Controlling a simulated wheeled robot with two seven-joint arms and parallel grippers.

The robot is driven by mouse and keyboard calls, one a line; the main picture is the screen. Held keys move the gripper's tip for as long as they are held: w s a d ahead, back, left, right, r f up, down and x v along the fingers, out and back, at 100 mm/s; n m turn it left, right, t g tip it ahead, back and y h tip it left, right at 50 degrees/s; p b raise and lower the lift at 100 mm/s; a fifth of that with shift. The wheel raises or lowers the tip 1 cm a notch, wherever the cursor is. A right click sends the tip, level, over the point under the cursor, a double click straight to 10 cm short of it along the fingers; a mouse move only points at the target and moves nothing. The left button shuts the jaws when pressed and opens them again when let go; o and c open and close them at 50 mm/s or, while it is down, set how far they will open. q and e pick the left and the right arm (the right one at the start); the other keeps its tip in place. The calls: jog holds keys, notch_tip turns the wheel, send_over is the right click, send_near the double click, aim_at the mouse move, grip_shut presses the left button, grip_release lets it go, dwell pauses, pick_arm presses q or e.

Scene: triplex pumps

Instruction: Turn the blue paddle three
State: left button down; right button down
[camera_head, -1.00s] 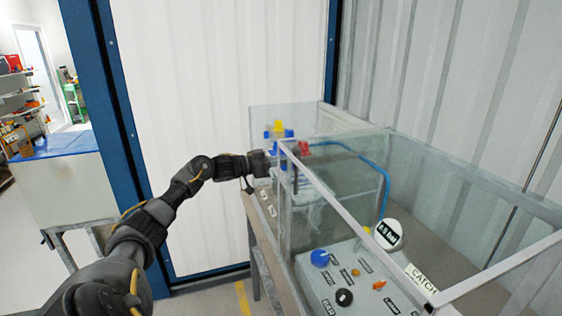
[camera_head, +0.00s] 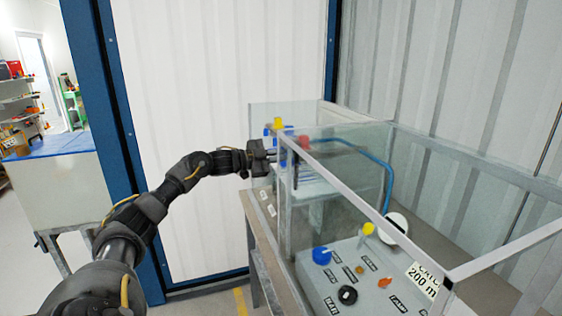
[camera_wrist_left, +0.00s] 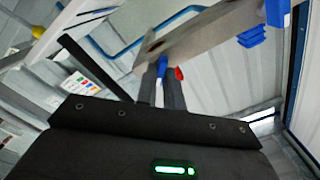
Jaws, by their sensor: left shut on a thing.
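My left gripper (camera_wrist_left: 161,88) is shut on a blue paddle (camera_wrist_left: 162,66), which shows between its dark fingertips in the wrist view. A red part (camera_wrist_left: 179,73) sits just right of the fingers. In the head view my left gripper (camera_head: 272,154) reaches the far left end of the clear-walled tank, beside blue and yellow parts (camera_head: 278,123) and a red part (camera_head: 303,141). The gripped paddle is mostly hidden there by my gripper. Any numbers on the paddles are too small to read. My right gripper is in neither view.
The clear tank walls (camera_head: 345,170) stand close to my left arm. A control panel (camera_head: 330,283) with a blue knob (camera_head: 321,256), a black knob (camera_head: 347,295) and a yellow lever (camera_head: 368,229) lies nearer. A blue hose (camera_head: 389,178) arches behind. A blue-topped bench (camera_head: 60,146) stands left.

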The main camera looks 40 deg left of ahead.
pick_arm(q)
jog(key=m+b, duration=0.2)
jog(key=m, duration=0.6)
jog(key=shift+f+m+b, duration=0.1)
jog(key=shift+m+b, duration=0.3)
dwell(0.4)
jog(key=c, duration=1.5)
grip_release()
